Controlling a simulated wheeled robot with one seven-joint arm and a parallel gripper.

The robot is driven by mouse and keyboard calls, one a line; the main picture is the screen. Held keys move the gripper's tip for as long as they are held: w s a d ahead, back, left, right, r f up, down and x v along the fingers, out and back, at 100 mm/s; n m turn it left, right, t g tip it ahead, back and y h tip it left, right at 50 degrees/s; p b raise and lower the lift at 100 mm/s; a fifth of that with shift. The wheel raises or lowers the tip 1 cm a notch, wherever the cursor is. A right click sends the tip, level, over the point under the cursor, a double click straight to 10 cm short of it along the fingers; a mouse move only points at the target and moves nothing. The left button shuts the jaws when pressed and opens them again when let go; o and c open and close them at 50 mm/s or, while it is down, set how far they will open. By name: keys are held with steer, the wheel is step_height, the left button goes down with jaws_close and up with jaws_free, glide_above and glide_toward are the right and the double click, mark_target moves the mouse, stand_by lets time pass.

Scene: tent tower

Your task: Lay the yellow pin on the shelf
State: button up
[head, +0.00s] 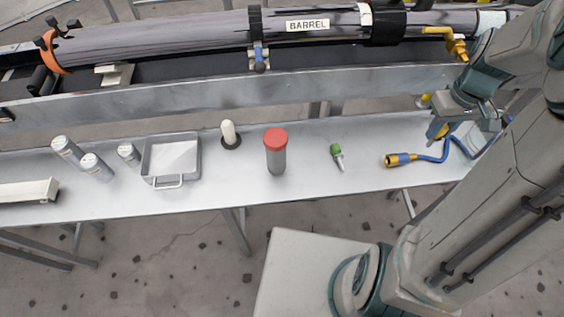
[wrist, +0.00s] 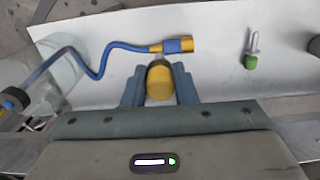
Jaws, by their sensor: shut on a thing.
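The yellow pin (wrist: 160,82) sits between the two blue-grey fingers of my gripper (wrist: 159,76) in the wrist view, with its rounded end showing. My gripper is shut on it. In the head view my gripper (head: 440,128) is over the right part of the shelf, with a bit of the yellow pin (head: 434,131) showing; my arm hides much around it. The shelf (head: 310,190) is a long pale metal surface below the barrel. I cannot tell the pin's exact height above the shelf.
A blue hose with a yellow end fitting (head: 398,159) lies beside my gripper. The barrel (head: 310,25) runs behind.

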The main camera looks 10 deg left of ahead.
steer(key=shift+s+d, duration=0.1)
steer(key=shift+s, duration=0.2)
steer(key=shift+w+a+f+b, duration=0.15)
steer(key=shift+w+a+f, duration=0.25)
steer(key=shift+a+f, duration=1.5)
steer(key=shift+w+a+f+b, duration=0.1)
steer(key=shift+w+a+f, duration=0.35)
steer(key=shift+a+f, duration=1.4)
steer(key=shift+w+a+f+b, duration=0.15)
steer(key=shift+w+a+f, duration=0.25)
steer(key=shift+a+f, duration=1.45)
steer(key=shift+a+r, duration=0.1)
steer(key=o, duration=1)
steer(key=shift+c, duration=0.2)
